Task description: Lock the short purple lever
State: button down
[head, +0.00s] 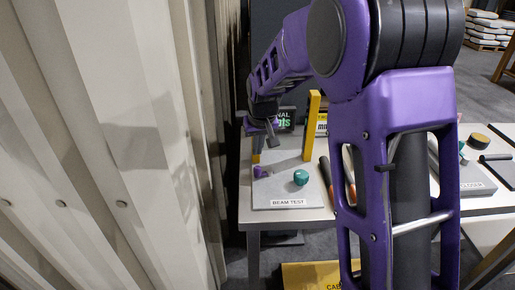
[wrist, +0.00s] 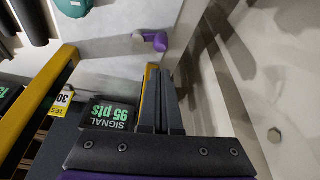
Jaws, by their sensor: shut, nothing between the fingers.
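The short purple lever (head: 262,171) sits at the left of the grey plate labelled BEAM TEST (head: 265,200), left of a teal knob (head: 300,177). In the wrist view the lever (wrist: 157,41) shows near the top, its purple arm lying sideways from a pale round end. The teal knob is cut by the upper edge there (wrist: 73,6). My gripper (head: 272,142) is shut and empty, above the plate behind the lever and apart from it. In the wrist view its dark fingers (wrist: 159,78) are together, below the lever. I cannot tell whether the lever is locked.
A yellow post (head: 311,125) stands right of my gripper; another (head: 256,152) is just below it. A SIGNAL display (wrist: 108,115) is beside my fingers. A corrugated wall (head: 110,130) closes off the left. Orange-handled tools (head: 325,180) lie right of the plate.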

jog(key=x, duration=0.7)
jog(key=shift+b, duration=0.3)
